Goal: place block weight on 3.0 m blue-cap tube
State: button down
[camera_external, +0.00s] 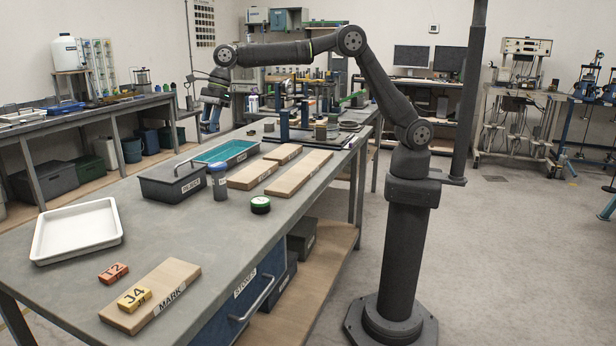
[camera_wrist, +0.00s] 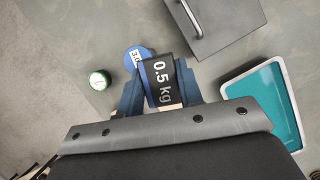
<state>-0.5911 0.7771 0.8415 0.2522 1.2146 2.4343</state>
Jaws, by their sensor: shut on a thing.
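My gripper (camera_external: 211,124) hangs from the arm above the far left part of the workbench. In the wrist view its blue fingers (camera_wrist: 160,92) are shut on a dark block weight (camera_wrist: 162,76) marked "0.5 kg". The blue-cap tube (camera_external: 219,183) stands upright on the bench, below the gripper in the external picture, with a visible gap between them. In the wrist view its round blue cap (camera_wrist: 132,57), marked "3.0", shows beyond the block and is partly hidden by it. The block is hard to make out in the external view.
A grey lidded box (camera_external: 173,183) with a handle and a teal-lined tray (camera_external: 226,150) stand near the tube. A green-topped jar (camera_external: 260,205) is to its right. Wooden boards (camera_external: 299,172) lie further right. A white tray (camera_external: 78,229) and a MARK board (camera_external: 170,285) are nearer the front.

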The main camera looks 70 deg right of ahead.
jog(key=s+d+r, duration=0.2)
jog(key=d+r, duration=0.1)
jog(key=d, duration=0.5)
send_near(213, 166)
jog(key=shift+w+a+f+m, duration=0.2)
jog(key=shift+a+f, duration=0.15)
jog(key=shift+a, duration=0.15)
jog(key=shift+w+a+f+m, duration=0.1)
jog(key=shift+w+a+f, duration=0.15)
jog(key=shift+a+f, duration=0.25)
jog(key=shift+f, duration=1.8)
jog(key=shift+f, duration=0.2)
jog(key=c, duration=1)
grip_release()
